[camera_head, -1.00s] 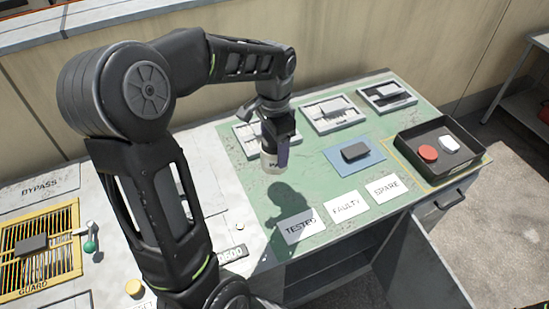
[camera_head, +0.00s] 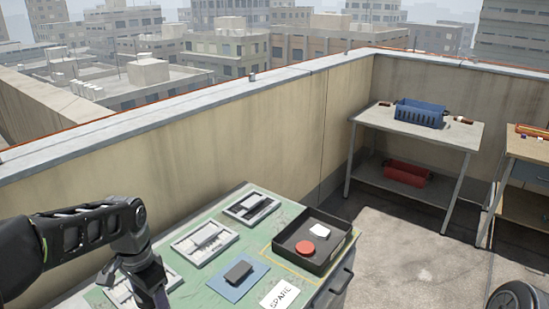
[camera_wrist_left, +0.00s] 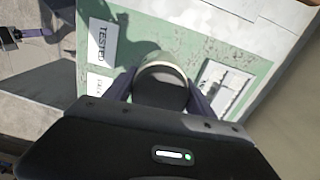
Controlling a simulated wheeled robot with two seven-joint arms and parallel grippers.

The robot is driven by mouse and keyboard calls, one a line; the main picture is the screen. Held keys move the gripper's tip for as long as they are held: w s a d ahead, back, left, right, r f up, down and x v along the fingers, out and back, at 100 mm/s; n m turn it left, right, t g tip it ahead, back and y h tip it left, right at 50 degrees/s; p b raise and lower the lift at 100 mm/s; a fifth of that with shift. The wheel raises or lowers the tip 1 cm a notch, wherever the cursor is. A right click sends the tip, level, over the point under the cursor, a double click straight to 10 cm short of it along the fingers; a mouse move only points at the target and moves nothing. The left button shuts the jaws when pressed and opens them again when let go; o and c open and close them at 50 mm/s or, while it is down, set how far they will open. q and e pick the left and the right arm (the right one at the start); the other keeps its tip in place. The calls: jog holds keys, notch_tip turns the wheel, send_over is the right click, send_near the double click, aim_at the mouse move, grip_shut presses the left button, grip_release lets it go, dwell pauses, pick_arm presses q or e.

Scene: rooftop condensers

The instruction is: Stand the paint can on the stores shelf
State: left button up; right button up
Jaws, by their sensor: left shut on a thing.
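My left gripper (camera_head: 150,290) hangs over the green bench at the bottom left of the head view. In the left wrist view its two fingers are shut on the paint can (camera_wrist_left: 160,72), which has a pale rim and a dark end facing the camera. The can hangs above the bench top and its shadow falls on the green surface. The can is out of sight in the head view. Which stand is the stores shelf I cannot tell: a grey table with a lower shelf (camera_head: 455,133) and a wooden-topped unit (camera_head: 530,150) stand at the right.
A black tray (camera_head: 327,262) with a red disc and a white piece sits on the green bench (camera_head: 190,287). A blue crate (camera_head: 420,113) stands on the grey table, a red bin (camera_head: 407,173) below. Open concrete floor (camera_head: 400,245) lies between. A parapet wall runs behind.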

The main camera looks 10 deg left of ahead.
pick_arm(q)
jog(key=shift+w+a+r+n, duration=0.1)
jog(key=shift+w+n, duration=0.05)
jog(key=shift+n, duration=0.4)
jog(key=shift+w+r+n, duration=0.1)
jog(key=shift+n, duration=0.45)
jog(key=shift+w+d+n, duration=0.25)
jog(key=shift+w+n, duration=0.3)
jog(key=shift+w+d+n, duration=0.2)
jog(key=shift+w+n, duration=0.35)
jog(key=w+d+f, duration=0.2)
jog(key=w+d, duration=0.1)
jog(key=d, duration=0.4)
jog(key=w+d+f, duration=0.1)
jog(key=w+d, duration=0.3)
jog(key=d, duration=0.4)
jog(key=shift+w+d+f, duration=0.15)
jog(key=shift+d+f, duration=0.05)
jog(key=shift+f, duration=0.15)
